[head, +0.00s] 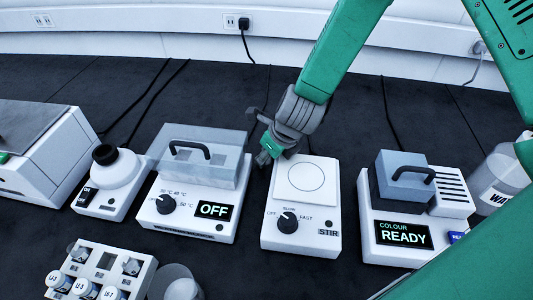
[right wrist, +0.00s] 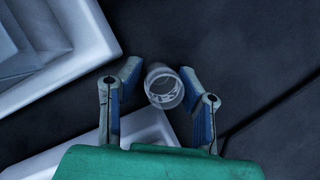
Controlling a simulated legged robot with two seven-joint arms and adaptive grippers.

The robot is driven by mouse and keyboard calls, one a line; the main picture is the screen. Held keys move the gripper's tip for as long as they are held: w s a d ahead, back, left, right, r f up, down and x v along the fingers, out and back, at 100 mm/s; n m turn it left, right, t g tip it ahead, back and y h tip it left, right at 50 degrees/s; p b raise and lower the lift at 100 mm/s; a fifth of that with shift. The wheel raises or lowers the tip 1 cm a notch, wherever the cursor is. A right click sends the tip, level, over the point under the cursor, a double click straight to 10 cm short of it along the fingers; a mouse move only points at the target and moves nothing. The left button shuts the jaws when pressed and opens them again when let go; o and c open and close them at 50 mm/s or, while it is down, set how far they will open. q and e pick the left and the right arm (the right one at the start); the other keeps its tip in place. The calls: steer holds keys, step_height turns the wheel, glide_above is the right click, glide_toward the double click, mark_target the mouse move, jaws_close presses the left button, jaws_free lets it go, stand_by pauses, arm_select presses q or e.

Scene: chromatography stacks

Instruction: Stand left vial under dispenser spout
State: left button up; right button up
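My right gripper (head: 268,150) reaches down behind the stirrer, near its back left corner. In the right wrist view its two fingers (right wrist: 160,82) stand on either side of a clear, empty-looking vial (right wrist: 164,90). In the head view the vial cannot be made out. I cannot make out a dispenser spout. My left gripper is not in view.
The stirrer (head: 308,178), a lidded heater marked OFF (head: 165,222) and a colour reader marked READY (head: 375,245) stand in a row. A bottle (head: 497,180) stands right. The bench behind is clear except for cables.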

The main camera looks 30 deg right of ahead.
steer(key=shift+c, duration=0.5)
steer(key=c, duration=0.5)
